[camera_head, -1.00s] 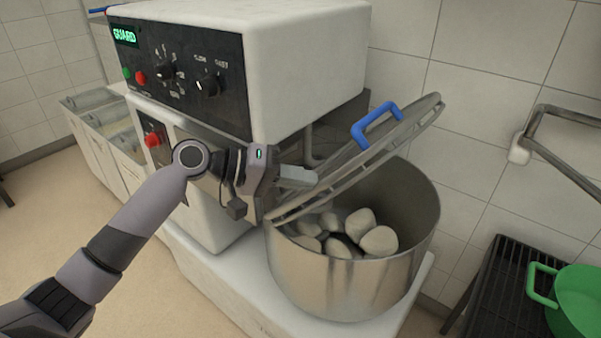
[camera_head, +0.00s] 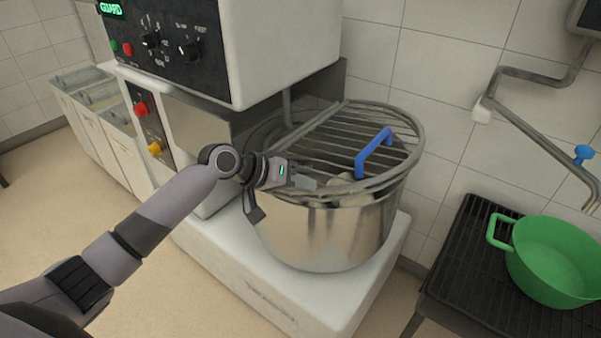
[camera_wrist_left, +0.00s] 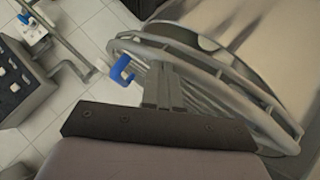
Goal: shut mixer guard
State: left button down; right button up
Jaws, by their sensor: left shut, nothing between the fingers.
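The mixer guard (camera_head: 400,128), a round wire grille with a blue handle (camera_head: 374,152), lies nearly flat over the steel bowl (camera_head: 335,235) in the head view. A slight tilt cannot be ruled out. Pale lumps show faintly through its bars. My left gripper (camera_head: 303,181) is shut and empty at the guard's near left rim; whether it touches the rim I cannot tell. In the left wrist view the closed fingers (camera_wrist_left: 163,85) lie over the guard (camera_wrist_left: 235,75), with the blue handle (camera_wrist_left: 122,70) beyond. The mixer's display (camera_head: 111,9) reads GUARD in green. My right gripper is not in view.
The white mixer body (camera_head: 285,50) stands behind and left of the bowl. A green pot (camera_head: 555,262) sits on a black slatted stand (camera_head: 475,275) at right. A wall pipe (camera_head: 535,125) runs above it. The floor at front left is clear.

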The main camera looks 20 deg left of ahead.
pick_arm(q)
jog(key=shift+s+d+f+b, duration=0.1)
jog(key=shift+d+f+b, duration=0.1)
jog(key=shift+f, duration=0.75)
jog(key=shift+d+f+b, duration=0.1)
jog(key=shift+f+b, duration=0.1)
jog(key=shift+f, duration=0.75)
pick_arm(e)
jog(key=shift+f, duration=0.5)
pick_arm(q)
jog(key=shift+r, duration=0.15)
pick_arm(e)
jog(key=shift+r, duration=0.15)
